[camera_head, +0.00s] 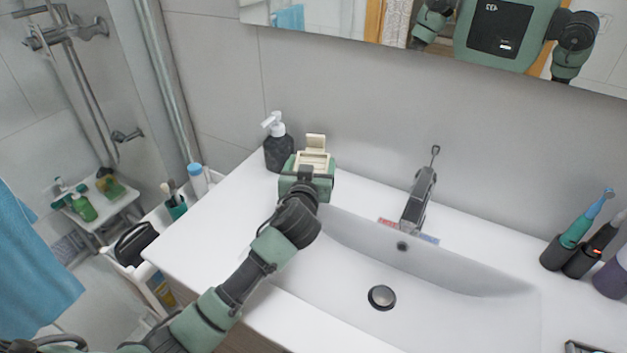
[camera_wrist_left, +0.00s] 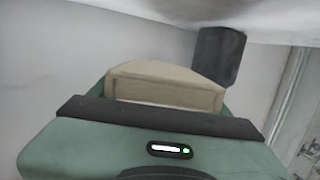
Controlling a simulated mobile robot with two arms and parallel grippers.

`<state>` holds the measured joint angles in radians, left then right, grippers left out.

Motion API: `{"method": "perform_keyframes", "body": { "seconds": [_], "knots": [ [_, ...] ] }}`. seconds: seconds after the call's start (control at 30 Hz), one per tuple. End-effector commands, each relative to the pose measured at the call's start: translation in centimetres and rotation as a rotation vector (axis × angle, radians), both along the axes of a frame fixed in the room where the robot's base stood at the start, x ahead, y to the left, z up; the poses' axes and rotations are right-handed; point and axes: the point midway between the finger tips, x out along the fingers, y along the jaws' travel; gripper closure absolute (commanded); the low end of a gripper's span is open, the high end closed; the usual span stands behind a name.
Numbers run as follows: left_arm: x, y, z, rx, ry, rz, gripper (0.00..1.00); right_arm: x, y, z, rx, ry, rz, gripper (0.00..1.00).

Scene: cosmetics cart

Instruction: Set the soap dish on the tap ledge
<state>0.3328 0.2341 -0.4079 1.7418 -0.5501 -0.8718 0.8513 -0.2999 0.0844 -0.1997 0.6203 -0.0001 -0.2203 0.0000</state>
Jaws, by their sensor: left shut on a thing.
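My left gripper (camera_head: 309,172) is shut on the cream soap dish (camera_head: 314,158), at the back left of the white washbasin top, near the wall. The dish also shows in the left wrist view as a beige block (camera_wrist_left: 165,85) beyond my green gripper body (camera_wrist_left: 160,140); the fingertips are hidden there. I cannot tell whether the dish touches the surface. The tap ledge (camera_head: 465,226) is the white strip between basin and wall, to the right of my gripper. The grey tap (camera_head: 418,200) stands on it. My right gripper is not in view.
A dark pump bottle (camera_head: 278,152) stands close left of my gripper; it shows in the left wrist view (camera_wrist_left: 219,56). The basin (camera_head: 440,310) lies in front of the ledge. Electric toothbrushes (camera_head: 577,232) stand at the right. The ledge between gripper and tap looks clear.

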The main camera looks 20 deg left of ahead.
Motion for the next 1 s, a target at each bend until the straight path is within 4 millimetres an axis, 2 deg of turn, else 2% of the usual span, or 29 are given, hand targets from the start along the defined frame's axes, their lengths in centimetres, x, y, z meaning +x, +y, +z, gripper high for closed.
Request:
{"method": "perform_keyframes", "body": {
  "seconds": [0.03, 0.1, 0.37, 0.53, 0.63, 1.0],
  "knots": [
    [1.1, -0.2, 0.4, 0.002, -0.004, 0.001, 0.68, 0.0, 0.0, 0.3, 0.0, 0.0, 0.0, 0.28],
    [0.8, -0.1, -1.3, 0.003, 0.004, 0.0, 0.68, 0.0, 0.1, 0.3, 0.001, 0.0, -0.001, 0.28],
    [0.7, -0.1, -3.7, 0.002, 0.0, 0.001, 0.68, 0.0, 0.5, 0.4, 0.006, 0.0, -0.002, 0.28],
    [0.7, 0.0, -6.3, 0.005, 0.002, 0.0, 0.68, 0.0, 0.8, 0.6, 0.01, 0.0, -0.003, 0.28],
    [1.1, -0.1, -6.7, 0.004, 0.0, -0.001, 0.68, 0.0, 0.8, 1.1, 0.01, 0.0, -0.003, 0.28],
    [1.1, -0.2, -7.4, 0.0, -0.001, 0.0, 0.68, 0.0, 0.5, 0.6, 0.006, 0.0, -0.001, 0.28]
  ]
}}
